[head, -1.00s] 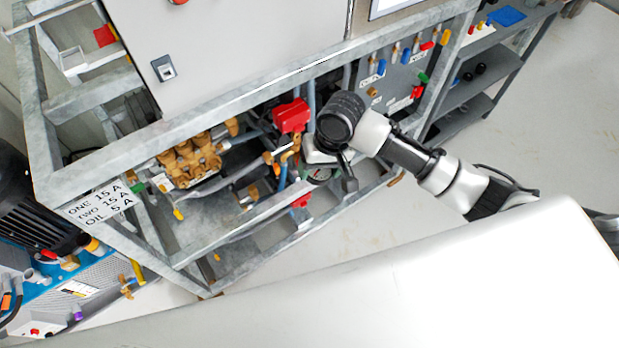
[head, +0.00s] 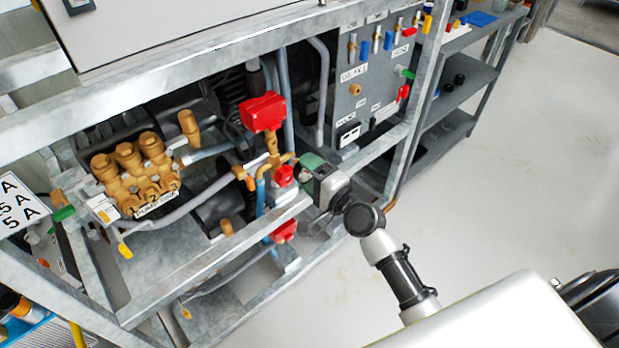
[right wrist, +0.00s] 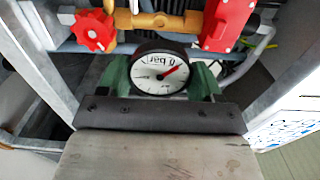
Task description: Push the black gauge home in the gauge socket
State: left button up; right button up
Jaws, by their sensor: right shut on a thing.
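The black gauge (right wrist: 160,72), with a black rim, white face and red needle, sits between the green finger pads of my right gripper (right wrist: 161,78) in the right wrist view. The gripper is shut on it. In the head view my right gripper (head: 313,172) is at the brass pipework inside the frame, and its fingers mostly hide the gauge. A brass pipe (right wrist: 155,20) runs just behind the gauge. The gauge socket is hidden behind the gauge, so I cannot tell how deep the gauge sits. My left gripper is not in view.
A red box (head: 263,111) stands on the brass pipework, with a red knob (right wrist: 94,30) beside it in the wrist view. A brass pump (head: 135,175) lies to the left. A galvanized rail (head: 215,255) crosses in front. Floor at right is clear.

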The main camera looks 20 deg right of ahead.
aim_at(293, 158)
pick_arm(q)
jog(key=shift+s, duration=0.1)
pick_arm(e)
jog(key=shift+r, duration=0.1)
jog(key=x, duration=0.3)
jog(key=shift+w+a, duration=0.15)
jog(key=shift+w, duration=0.2)
jog(key=shift+w+a, duration=0.2)
jog(key=shift+w, duration=0.35)
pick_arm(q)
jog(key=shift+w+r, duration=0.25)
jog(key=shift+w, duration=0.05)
pick_arm(e)
jog(key=shift+w+a, duration=0.15)
jog(key=shift+w, duration=0.2)
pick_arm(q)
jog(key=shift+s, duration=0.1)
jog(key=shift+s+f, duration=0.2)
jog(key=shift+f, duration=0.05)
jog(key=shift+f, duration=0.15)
